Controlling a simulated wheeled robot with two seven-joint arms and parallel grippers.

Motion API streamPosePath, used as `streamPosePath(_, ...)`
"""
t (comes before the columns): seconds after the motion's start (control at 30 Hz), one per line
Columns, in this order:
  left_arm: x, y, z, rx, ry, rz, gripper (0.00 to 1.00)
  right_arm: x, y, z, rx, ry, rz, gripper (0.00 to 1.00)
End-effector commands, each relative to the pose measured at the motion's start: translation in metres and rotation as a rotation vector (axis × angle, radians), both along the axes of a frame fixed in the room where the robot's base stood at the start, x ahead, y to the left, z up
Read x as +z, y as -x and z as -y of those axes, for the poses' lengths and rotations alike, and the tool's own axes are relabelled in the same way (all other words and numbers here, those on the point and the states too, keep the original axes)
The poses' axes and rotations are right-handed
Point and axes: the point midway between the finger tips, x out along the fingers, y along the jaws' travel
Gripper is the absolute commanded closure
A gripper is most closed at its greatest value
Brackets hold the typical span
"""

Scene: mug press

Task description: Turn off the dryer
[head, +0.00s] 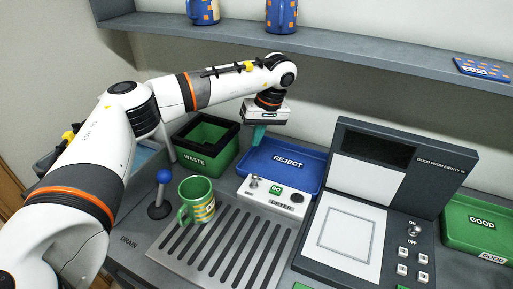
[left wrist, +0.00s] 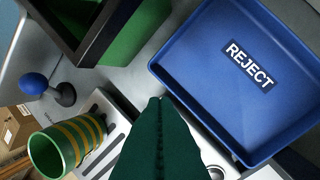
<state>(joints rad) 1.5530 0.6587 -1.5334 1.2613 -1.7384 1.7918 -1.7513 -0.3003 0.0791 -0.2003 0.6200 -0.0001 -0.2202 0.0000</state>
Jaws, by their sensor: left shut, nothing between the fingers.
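The dryer (head: 272,203) is a white box at the back of the slotted drain grate, with a small toggle switch (head: 254,182) on its left, a green GO label in the middle and a dark round knob (head: 297,198) on its right. My left gripper (head: 258,143) points down behind and above the dryer, near the left edge of the reject tray, apart from the switch. Its green fingers (left wrist: 158,100) are closed together with nothing between them. In the left wrist view they hide much of the dryer, and the switch is not visible there. My right gripper is not in view.
A green striped mug (head: 197,201) stands on the grate (head: 215,245), left of the dryer. A blue-knobbed lever (head: 163,178), the waste bin (head: 195,161) and the blue reject tray (head: 310,172) surround it. A grey press panel (head: 415,225) with an ON/OFF switch stands right.

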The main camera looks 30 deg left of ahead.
Motion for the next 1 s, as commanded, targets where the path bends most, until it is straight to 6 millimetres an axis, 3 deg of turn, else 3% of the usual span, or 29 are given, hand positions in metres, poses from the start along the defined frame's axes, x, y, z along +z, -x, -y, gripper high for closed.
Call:
streamPosePath(0.43, -0.087, 0.009, -0.021, 0.0, 0.0, -0.004, 1.0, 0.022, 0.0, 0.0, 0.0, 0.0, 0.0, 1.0)
streamPosePath(0.5, -0.077, 0.017, -0.009, -0.006, 0.002, 0.0, 1.0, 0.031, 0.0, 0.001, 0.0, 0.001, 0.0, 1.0)
streamPosePath(0.7, -0.076, 0.03, 0.006, -0.001, 0.0, 0.0, 1.0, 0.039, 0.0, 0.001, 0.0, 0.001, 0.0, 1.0)
streamPosePath(1.0, -0.077, 0.033, 0.01, 0.001, 0.0, 0.0, 1.0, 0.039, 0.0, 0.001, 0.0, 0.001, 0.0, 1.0)
